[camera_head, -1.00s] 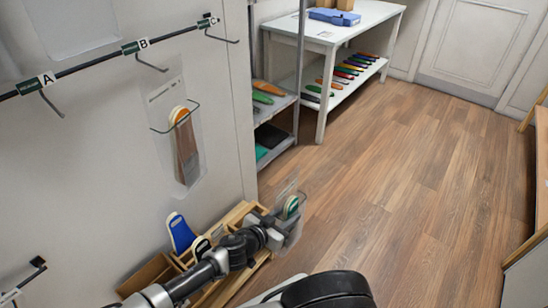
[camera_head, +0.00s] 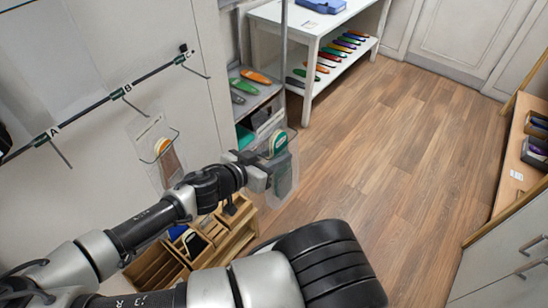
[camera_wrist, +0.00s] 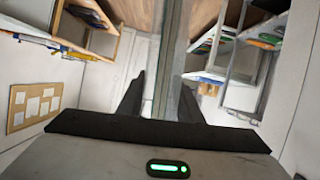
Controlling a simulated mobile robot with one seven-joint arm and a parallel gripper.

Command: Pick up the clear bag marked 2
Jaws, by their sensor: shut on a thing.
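My gripper (camera_head: 268,172) is shut on a clear bag (camera_head: 285,180) with a green and white insole inside. The bag hangs from the jaws above the wooden floor, apart from the rack and shelves. No number can be read on it. In the wrist view the bag is seen nearly edge-on as a thin upright strip (camera_wrist: 172,80) between the two dark fingers. Another clear bag (camera_head: 157,150), with an orange-rimmed insole, hangs at the wall rack; its marking is too small to read.
A wall rail (camera_head: 85,113) carries hooks labelled A, B and C at the left. Below it stands a wooden organizer (camera_head: 215,237). A grey shelf (camera_head: 250,105) and a white table (camera_head: 300,22) hold colored insoles. Wooden floor (camera_head: 400,150) is clear on the right.

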